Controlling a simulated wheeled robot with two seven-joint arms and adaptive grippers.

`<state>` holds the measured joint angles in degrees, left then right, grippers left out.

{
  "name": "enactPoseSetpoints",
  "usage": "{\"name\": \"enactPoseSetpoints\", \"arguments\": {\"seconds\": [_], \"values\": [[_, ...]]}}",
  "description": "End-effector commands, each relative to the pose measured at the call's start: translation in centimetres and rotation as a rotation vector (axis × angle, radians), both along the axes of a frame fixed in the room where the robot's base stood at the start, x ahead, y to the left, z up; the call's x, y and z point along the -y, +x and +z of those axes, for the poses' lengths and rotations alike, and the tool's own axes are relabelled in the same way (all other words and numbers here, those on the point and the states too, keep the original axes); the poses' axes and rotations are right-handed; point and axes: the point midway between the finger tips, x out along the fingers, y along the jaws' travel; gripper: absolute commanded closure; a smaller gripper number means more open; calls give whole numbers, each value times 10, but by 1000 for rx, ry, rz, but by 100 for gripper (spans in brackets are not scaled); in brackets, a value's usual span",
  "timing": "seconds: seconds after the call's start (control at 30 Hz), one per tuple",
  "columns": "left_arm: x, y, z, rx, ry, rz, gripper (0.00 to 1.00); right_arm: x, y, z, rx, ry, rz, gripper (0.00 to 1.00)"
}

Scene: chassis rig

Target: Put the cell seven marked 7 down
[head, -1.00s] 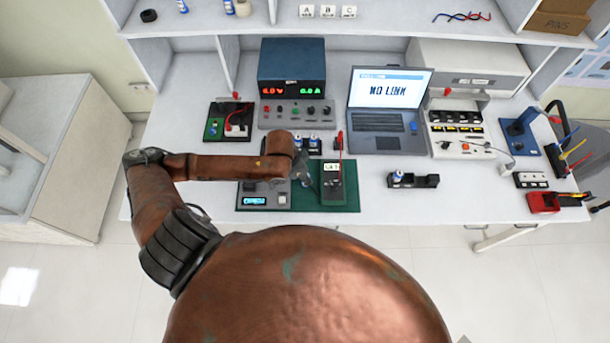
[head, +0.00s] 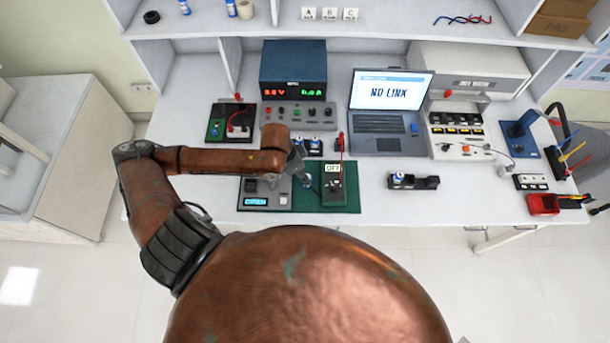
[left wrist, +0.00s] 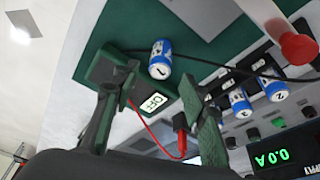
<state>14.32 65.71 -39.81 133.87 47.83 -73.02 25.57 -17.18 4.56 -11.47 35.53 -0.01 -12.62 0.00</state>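A blue and white cell (left wrist: 160,60) sits at the green mat (left wrist: 215,30) in the left wrist view, beyond my left fingertips. Its numbered end faces the camera; the mark looks like a 7 but is small. It seems to stand upright. My left gripper (left wrist: 152,95) is open, its two fingers wide apart with the cell apart from both. In the head view the left gripper (head: 305,178) is low over the green mat (head: 350,206), between the grey device (head: 266,196) and the meter (head: 334,190), which reads OFF. My right gripper is not in view.
Two cells stand in a holder (head: 308,147) just behind the mat. Another holder (head: 413,182) with one cell is to the right. A red lead rises from the meter. A laptop (head: 376,135) and power supply (head: 292,70) stand behind.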

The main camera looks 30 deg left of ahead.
Motion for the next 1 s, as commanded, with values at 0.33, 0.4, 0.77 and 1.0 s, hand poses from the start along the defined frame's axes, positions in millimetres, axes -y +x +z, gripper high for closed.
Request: {"name": "enactPoseSetpoints", "arguments": {"seconds": [0.33, 0.4, 0.77, 1.0], "values": [[-11, -15, 60, 0, 2, 1, 60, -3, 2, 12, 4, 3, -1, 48], [-12, -16, 65, 0, 1, 1, 60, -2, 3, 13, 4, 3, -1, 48], [-12, -17, 69, 0, 0, 1, 60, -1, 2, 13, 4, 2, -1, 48], [-12, -17, 69, 0, 0, 1, 60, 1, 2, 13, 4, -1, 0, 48]]}}
